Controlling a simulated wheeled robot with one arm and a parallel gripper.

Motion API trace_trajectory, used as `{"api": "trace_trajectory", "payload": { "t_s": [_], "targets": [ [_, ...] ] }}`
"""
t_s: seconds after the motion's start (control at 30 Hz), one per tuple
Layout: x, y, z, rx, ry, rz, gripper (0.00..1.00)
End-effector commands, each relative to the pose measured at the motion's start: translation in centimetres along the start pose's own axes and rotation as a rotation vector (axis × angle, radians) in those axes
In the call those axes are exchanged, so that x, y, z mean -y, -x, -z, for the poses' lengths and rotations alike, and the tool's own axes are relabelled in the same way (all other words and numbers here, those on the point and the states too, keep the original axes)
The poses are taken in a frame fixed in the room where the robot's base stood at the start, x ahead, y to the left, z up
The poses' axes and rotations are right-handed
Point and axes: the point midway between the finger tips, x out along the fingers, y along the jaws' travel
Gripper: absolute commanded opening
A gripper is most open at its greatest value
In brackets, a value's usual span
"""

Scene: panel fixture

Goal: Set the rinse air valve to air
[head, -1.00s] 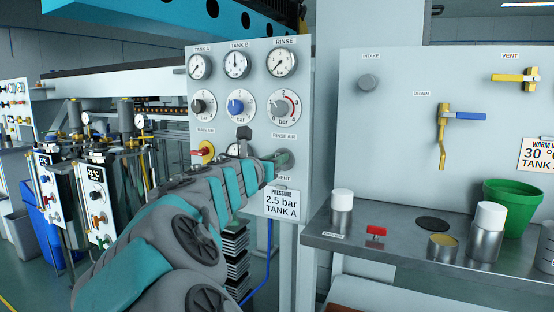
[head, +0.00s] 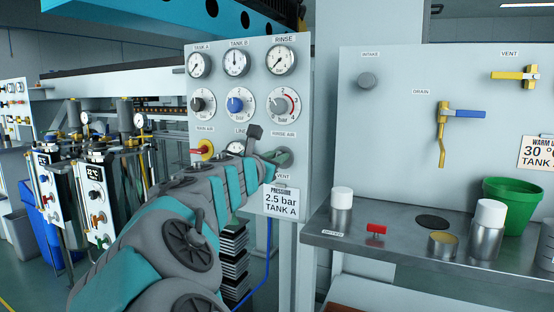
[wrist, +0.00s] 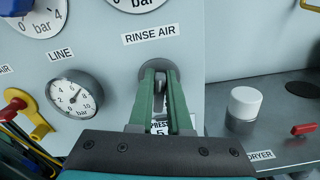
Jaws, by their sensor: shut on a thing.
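The rinse air valve is a round grey knob (wrist: 156,70) on the panel, right below the RINSE AIR label (wrist: 155,36) in the wrist view. In the head view, the valve (head: 287,155) is partly covered by my gripper (head: 276,158). In the wrist view, my gripper's green fingers (wrist: 160,88) straddle the valve's dark lever (wrist: 160,82) and are shut on it. The lever's end and any position marks around it, including air, are hidden or not readable.
A LINE gauge (wrist: 74,96) and a red-and-yellow main air valve (head: 203,150) sit left on the same panel. A pressure card (head: 281,202) hangs below. To the right, a metal shelf (head: 395,232) holds a white-capped bottle (head: 341,200) and a red-handled part (head: 376,229).

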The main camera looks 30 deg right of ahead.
Motion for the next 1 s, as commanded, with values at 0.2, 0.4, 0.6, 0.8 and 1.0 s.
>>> {"api": "trace_trajectory", "payload": {
  "t_s": [0.2,0.4,0.6,0.8,1.0],
  "targets": [
    [0.32,0.03,0.13,0.002,-0.206,0.000,0.00],
    [0.57,0.03,0.29,0.002,-0.396,0.000,0.00],
    [0.87,-0.02,0.56,0.001,-0.587,0.002,0.00],
    [0.95,0.00,0.74,0.001,-0.777,-0.001,0.00],
    [1.12,-0.02,0.96,0.001,-0.959,0.000,0.00]
  ]
}}
